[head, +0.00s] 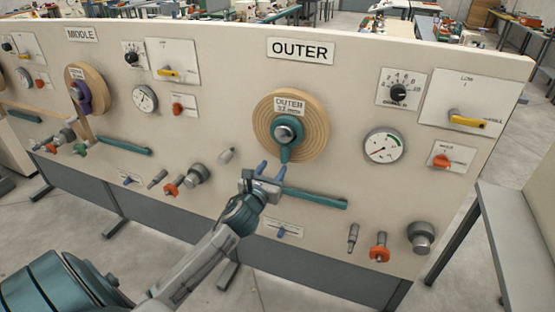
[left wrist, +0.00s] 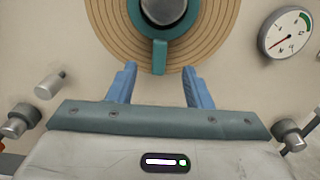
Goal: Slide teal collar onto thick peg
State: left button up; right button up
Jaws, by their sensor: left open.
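A teal collar (head: 286,151) with a tab pointing down sits around a thick grey peg (head: 284,133) at the middle of the round wooden spiral disc under the OUTER sign. In the left wrist view the collar's tab (left wrist: 160,58) hangs at top centre, below the grey peg (left wrist: 163,8). My left gripper (head: 271,170) is open and empty, with its blue fingers pointing up at the panel just below the disc. In the left wrist view its fingertips (left wrist: 158,70) are on either side of the tab's lower end, apart from it. My right gripper is out of view.
A short grey peg (head: 226,156) sticks out left of my gripper. A teal bar (head: 316,199) is beside and below it. Gauge (head: 384,146), yellow lever (head: 467,119) and grey knob (head: 421,237) are on the right. A grey table (head: 520,215) stands at far right.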

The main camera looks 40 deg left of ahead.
aim_at(284, 152)
pick_arm(q)
jog(key=p+x, duration=0.2)
jog(key=x, duration=0.6)
jog(key=shift+w, duration=0.25)
jog(key=shift+w+a+f, duration=0.1)
jog(key=shift+w, duration=0.4)
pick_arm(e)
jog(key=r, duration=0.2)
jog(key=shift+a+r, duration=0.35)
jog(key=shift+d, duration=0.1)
pick_arm(q)
jog(key=shift+c, duration=1)
grip_shut()
jog(key=c, duration=0.7)
grip_release()
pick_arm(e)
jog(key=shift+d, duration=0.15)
pick_arm(q)
grip_shut()
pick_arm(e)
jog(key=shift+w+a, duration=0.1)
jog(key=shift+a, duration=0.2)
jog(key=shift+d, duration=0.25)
